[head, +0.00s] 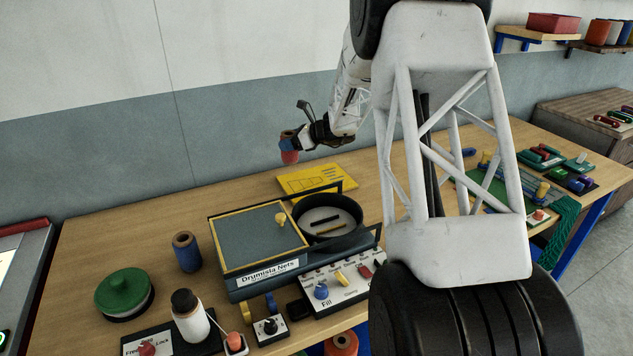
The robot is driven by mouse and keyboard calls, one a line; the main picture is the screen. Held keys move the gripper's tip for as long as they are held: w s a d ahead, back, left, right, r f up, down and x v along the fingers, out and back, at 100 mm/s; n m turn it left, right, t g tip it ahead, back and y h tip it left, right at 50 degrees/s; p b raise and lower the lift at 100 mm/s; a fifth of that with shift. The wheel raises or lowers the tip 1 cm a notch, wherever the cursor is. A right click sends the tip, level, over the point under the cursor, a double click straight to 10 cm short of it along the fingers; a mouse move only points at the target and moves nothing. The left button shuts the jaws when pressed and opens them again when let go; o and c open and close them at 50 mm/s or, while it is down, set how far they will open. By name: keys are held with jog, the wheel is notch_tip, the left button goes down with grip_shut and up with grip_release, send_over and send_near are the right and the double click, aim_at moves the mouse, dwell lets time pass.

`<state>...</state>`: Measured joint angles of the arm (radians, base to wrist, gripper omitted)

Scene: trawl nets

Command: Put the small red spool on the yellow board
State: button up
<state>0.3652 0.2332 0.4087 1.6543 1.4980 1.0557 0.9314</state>
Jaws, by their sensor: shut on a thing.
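The small red spool (289,156) is held in my gripper (291,140), in the air above the back of the table. My gripper is shut on the spool, near its top. The spool looks upright or nearly so, with a reddish body. The yellow board (305,180) lies on the table below and slightly right of the spool, near the back, behind the machine. It has darker printed lines. The spool is apart from the board. Part of the board's front right is hidden behind the machine's black handle.
A blue spool (187,252), a green lidded pot (124,294) and a white bottle (190,322) stand left. The table's back left is clear.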

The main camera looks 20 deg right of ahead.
send_over(317, 180)
jog(key=shift+a+r+m+h, duration=0.1)
jog(key=shift+r+m+h, duration=0.2)
jog(key=shift+r+m, duration=0.15)
notch_tip(317, 180, down, 6)
jog(key=shift+f, duration=0.15)
dwell(0.3)
jog(key=shift+f, duration=0.1)
jog(key=shift+f, duration=1.75)
jog(key=shift+f, duration=0.15)
jog(key=o, duration=1)
